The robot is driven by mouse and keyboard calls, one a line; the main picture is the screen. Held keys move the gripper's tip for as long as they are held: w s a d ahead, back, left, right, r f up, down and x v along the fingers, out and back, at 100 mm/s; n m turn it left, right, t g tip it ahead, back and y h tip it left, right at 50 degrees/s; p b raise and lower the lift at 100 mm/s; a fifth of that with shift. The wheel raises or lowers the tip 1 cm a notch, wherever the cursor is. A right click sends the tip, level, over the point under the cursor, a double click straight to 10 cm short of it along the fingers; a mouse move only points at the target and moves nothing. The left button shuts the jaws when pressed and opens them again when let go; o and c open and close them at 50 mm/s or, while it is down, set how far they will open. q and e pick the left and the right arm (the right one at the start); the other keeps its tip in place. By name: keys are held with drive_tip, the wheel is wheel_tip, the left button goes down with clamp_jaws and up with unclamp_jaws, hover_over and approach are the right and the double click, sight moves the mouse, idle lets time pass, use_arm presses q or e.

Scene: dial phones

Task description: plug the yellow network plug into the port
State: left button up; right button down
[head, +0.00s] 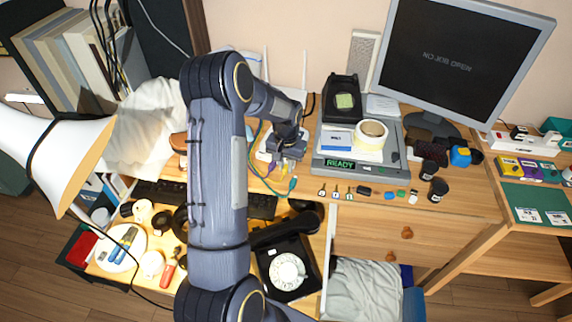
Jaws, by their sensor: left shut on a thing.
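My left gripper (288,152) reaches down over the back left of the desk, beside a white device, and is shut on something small. I take this to be the yellow network plug, but the fingers hide it. A yellow cable (256,132) runs next to the gripper, close to my forearm. A teal cable end (292,184) lies on the desk just in front of the gripper. A white router (293,95) with upright antennas stands behind the gripper, partly hidden by my arm. I cannot make out the port. My right gripper is not in view.
A grey device with a READY display (342,165) stands right of the gripper, carrying a tape roll (371,133). Several small plugs and caps lie along the desk front. A black dial phone (287,268) sits lower down. A monitor (462,55) stands back right.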

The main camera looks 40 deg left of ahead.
use_arm(q)
drive_tip(key=shift+s+d, duration=0.1)
drive_tip(key=shift+s, duration=0.15)
drive_tip(key=shift+s+d, duration=0.2)
drive_tip(key=shift+s, duration=0.5)
drive_tip(key=shift+s+d, duration=0.1)
drive_tip(key=shift+s, duration=0.1)
drive_tip(key=shift+r, duration=0.15)
drive_tip(key=shift+r+p, duration=1.05)
drive_tip(key=shift+r, duration=0.85)
